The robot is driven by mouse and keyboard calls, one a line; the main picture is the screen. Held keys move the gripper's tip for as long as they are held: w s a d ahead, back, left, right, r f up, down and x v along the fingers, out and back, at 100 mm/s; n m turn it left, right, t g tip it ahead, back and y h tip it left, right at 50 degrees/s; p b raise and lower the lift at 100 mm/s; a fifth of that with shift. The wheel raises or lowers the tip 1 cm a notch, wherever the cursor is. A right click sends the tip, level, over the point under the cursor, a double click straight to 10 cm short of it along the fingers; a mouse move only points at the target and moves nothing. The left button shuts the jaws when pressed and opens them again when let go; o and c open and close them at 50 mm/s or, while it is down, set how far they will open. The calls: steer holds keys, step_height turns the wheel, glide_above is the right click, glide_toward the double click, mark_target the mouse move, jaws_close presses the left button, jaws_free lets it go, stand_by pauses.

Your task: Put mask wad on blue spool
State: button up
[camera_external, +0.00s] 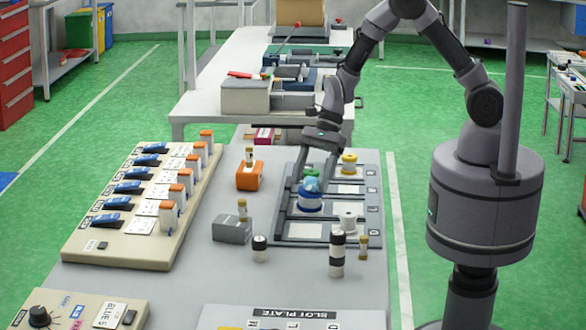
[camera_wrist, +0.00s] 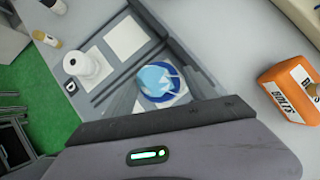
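The mask wad (camera_external: 312,184), light blue, sits on top of the blue spool (camera_external: 310,204) in the external view. In the wrist view the pale blue wad (camera_wrist: 155,78) covers much of the blue spool's top (camera_wrist: 166,98), whose darker rim shows around it. The spool stands on a slotted grey plate (camera_external: 281,226). My gripper (camera_external: 314,180) points down over the spool. Its fingers look spread apart, one on each side of the wad, with no clear contact. The wad's underside is hidden.
An orange box (camera_external: 250,176) and a grey block (camera_external: 232,229) stand left. Black-and-white cylinders (camera_external: 337,254) stand in front. A beige board (camera_external: 108,243) lies further left.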

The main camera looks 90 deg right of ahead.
steer(key=shift+r+p, duration=0.3)
steer(key=p+v, duration=0.5)
steer(key=v, duration=0.6)
steer(key=s+a+r+n+h, duration=0.25)
steer(key=s+r+n, duration=0.75)
steer(key=r, duration=0.5)
steer(key=s+r+n+t+h, duration=0.1)
steer(key=s+r+n, duration=0.3)
steer(key=s+n, duration=0.5)
steer(key=shift+s+d+t, duration=0.45)
steer(key=shift+s+t, duration=0.35)
steer(key=shift+s, duration=0.15)
steer(key=shift+r, duration=0.1)
step_height(320, 180, down, 4)
steer(key=b, duration=0.3)
steer(key=shift+r+b, duration=0.1)
steer(key=shift+b, duration=0.25)
